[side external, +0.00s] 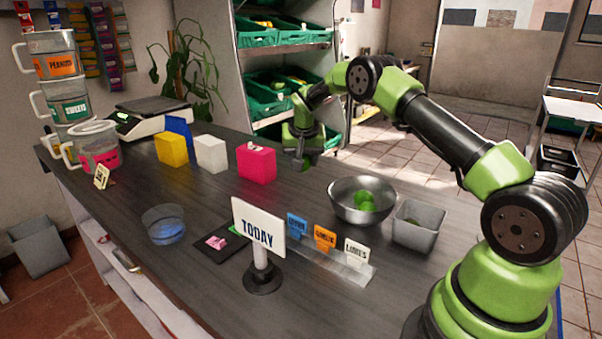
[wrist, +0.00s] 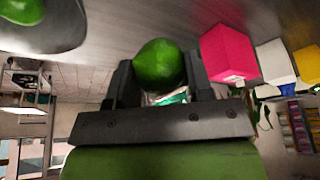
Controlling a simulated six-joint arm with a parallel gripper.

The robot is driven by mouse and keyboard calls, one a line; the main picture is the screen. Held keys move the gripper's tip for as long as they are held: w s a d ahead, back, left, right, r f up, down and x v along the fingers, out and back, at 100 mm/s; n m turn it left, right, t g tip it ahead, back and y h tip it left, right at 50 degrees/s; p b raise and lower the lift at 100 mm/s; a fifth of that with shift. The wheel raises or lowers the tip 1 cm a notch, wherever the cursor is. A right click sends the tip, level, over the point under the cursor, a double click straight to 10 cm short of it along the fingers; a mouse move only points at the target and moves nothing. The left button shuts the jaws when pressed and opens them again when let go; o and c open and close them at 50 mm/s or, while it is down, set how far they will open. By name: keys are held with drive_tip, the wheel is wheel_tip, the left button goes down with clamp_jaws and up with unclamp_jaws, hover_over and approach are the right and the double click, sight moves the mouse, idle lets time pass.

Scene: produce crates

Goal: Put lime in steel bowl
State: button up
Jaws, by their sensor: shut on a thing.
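A lime (wrist: 160,65) sits between the dark fingers of my gripper (wrist: 160,82) in the wrist view, and the gripper is shut on it. In the side view my gripper (side external: 304,160) is above the far part of the counter, right of the pink box and behind the steel bowl; a bit of the green lime (side external: 306,168) shows at the fingers. The steel bowl (side external: 340,207) stands on the counter with green fruit (side external: 364,201) inside. It also shows at the top left of the wrist view (wrist: 50,38).
A grey bin (side external: 418,235) stands right of the bowl. Yellow (side external: 171,149), white (side external: 211,154) and pink (side external: 256,163) boxes stand left of my gripper. A TODAY sign (side external: 259,228) and small label cards (side external: 325,237) stand in front. The counter between pink box and bowl is clear.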

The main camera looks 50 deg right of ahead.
drive_tip(key=s+d+r, duration=0.2)
drive_tip(key=s+r, duration=0.3)
drive_tip(key=s, duration=0.2)
drive_tip(key=s+d+f, duration=0.1)
drive_tip(key=s+f, duration=0.3)
drive_tip(key=s, duration=0.1)
drive_tip(key=shift+d, duration=0.25)
drive_tip(key=shift+f, duration=0.15)
drive_tip(key=shift+f, duration=2.6)
drive_tip(key=o, duration=1)
